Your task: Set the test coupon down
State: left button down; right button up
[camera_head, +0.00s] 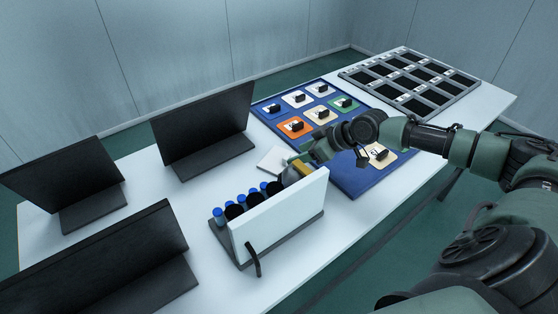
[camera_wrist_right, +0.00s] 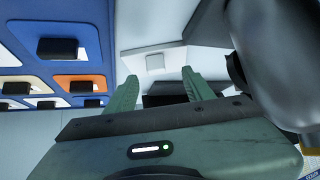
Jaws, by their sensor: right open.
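My right gripper (camera_head: 293,166) reaches in from the right, behind the top of a white upright panel (camera_head: 285,215). In the right wrist view, its two green fingers (camera_wrist_right: 160,78) are apart. A dark shape shows low between them, and I cannot tell what it is. A pale flat square piece (camera_head: 273,160) lies on the table just left of the gripper. A small white square (camera_wrist_right: 155,62) shows beyond the fingertips in the wrist view. I cannot tell which piece is the test coupon. My left gripper is not in view.
Blue-capped cylinders (camera_head: 219,213) stand behind the white panel. A blue board (camera_head: 352,182) carries coloured tiles with black blocks. A grey slotted rack (camera_head: 408,80) lies at the far right. Several dark panels (camera_head: 205,125) stand at left. The white table (camera_head: 150,205) has clear room between them.

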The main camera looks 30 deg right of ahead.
aim_at(289, 157)
jog(key=x, duration=0.3)
jog(key=p+x, duration=0.1)
jog(key=x, duration=0.1)
jog(key=shift+w+d, duration=0.25)
jog(key=shift+w, duration=0.05)
jog(key=shift+c, duration=0.3)
jog(key=shift+r, duration=0.1)
grip_shut()
